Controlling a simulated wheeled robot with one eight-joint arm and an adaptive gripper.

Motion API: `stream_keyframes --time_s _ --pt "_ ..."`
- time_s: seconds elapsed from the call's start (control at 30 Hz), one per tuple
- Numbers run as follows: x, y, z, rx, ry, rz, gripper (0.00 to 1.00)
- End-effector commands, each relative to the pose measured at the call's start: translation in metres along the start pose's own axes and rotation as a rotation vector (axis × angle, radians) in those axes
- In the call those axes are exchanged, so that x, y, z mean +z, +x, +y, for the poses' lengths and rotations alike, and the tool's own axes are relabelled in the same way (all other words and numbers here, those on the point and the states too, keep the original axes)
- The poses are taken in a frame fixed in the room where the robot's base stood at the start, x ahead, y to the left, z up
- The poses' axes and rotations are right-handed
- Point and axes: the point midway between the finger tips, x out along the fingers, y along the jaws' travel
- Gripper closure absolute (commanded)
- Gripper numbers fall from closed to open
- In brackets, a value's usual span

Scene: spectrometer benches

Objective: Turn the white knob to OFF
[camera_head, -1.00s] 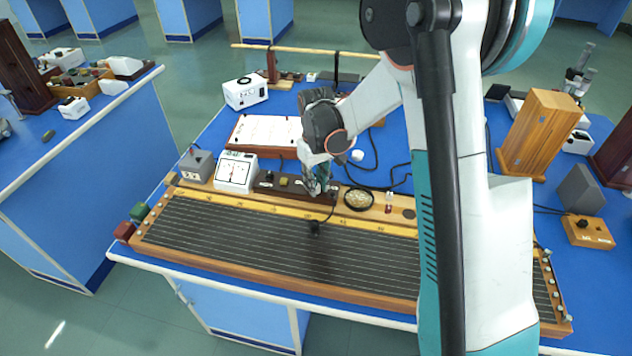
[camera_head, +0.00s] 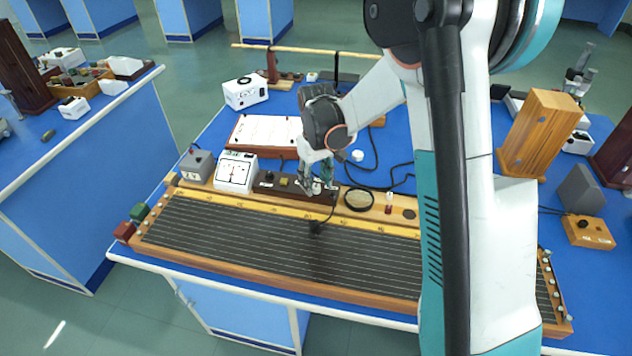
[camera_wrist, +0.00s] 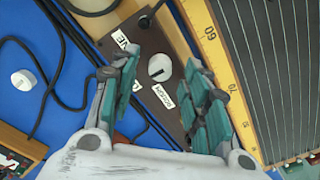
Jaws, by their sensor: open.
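The white knob (camera_wrist: 159,68) is round with a short dark mark on its face. It sits on a dark brown box (camera_wrist: 150,35) with small white labels, which I cannot read surely. The same box (camera_head: 268,186) stands on the back edge of the long stringed board in the head view. My gripper (camera_wrist: 166,85) is open, with one teal finger on each side of the knob in the wrist view. I see no clear contact with it. In the head view my gripper (camera_head: 317,184) is low over the box's right end and mostly hides the knob.
A white meter (camera_head: 236,172) and a grey box (camera_head: 197,165) stand left of the brown box. A round dish (camera_head: 359,198) lies to its right. Black cables (camera_wrist: 45,75) and a loose white round piece (camera_wrist: 23,80) lie on the blue bench.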

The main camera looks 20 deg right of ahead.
Motion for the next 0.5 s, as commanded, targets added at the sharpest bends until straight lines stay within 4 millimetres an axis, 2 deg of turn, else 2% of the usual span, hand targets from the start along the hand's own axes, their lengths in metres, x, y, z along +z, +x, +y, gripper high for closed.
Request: stream_keyframes --time_s 0.3,0.5 --pt "0.001 -0.062 0.0 0.0 0.0 0.0 0.57" --pt "0.0 -0.094 0.0 0.0 0.0 0.0 0.57"
